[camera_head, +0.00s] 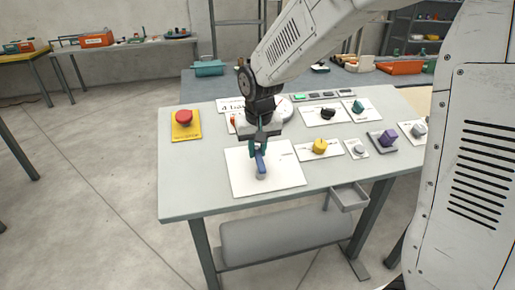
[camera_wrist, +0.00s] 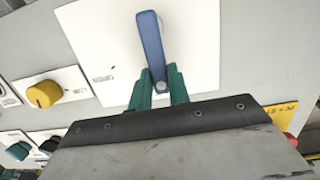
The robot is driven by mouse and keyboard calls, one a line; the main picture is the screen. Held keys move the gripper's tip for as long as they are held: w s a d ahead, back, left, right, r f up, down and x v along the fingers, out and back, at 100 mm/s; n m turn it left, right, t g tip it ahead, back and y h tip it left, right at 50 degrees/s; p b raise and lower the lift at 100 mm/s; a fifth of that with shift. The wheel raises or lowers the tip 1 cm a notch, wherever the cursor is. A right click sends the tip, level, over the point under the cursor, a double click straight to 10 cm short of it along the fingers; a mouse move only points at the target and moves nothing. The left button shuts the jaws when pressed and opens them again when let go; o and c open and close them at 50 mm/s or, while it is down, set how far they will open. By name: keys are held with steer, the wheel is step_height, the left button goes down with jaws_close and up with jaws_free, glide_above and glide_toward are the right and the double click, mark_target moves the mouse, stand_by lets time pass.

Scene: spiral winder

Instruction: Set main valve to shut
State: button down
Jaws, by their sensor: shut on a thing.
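A blue lever handle (camera_head: 261,164), taken as the main valve, stands on a white plate (camera_head: 285,180) near the front of the grey table. In the head view it points away toward the back of the table, above a grey round base. My gripper (camera_head: 259,150) has teal fingers and is shut on the handle's far end. The wrist view shows the blue handle (camera_wrist: 150,45) running up the picture from between the fingers of my gripper (camera_wrist: 158,85). The plate's print is too small to read.
A red mushroom button (camera_head: 183,117) on a yellow plate sits at the left. A yellow knob (camera_head: 320,146), a purple knob (camera_head: 388,138) and other controls lie to the right. A grey tray (camera_head: 348,198) hangs at the front edge. Floor at the left is clear.

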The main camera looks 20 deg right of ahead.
mark_target(263, 164)
steer(key=c, duration=1.3)
jaws_free()
steer(key=shift+a, duration=0.1)
steer(key=r, duration=0.5)
steer(key=s+r, duration=0.1)
steer(key=r, duration=0.2)
steer(key=shift+f, duration=0.1)
steer(key=s, duration=0.1)
steer(key=s+f, duration=0.1)
steer(key=s+n+g, duration=0.1)
steer(key=shift+s+d+f, duration=0.15)
steer(key=shift+s+d, duration=0.05)
steer(key=shift+d, duration=0.1)
steer(key=shift+m+t, duration=0.3)
steer(key=s+d+r, duration=0.1)
steer(key=s+d, duration=0.2)
steer(key=s, duration=0.5)
steer(key=s+d+r, duration=0.2)
steer(key=s, duration=0.6)
steer(key=s+d+r, duration=0.1)
steer(key=s+d, duration=0.2)
steer(key=s, duration=0.6)
steer(key=shift+d+r, duration=0.25)
steer(key=shift+d, duration=0.1)
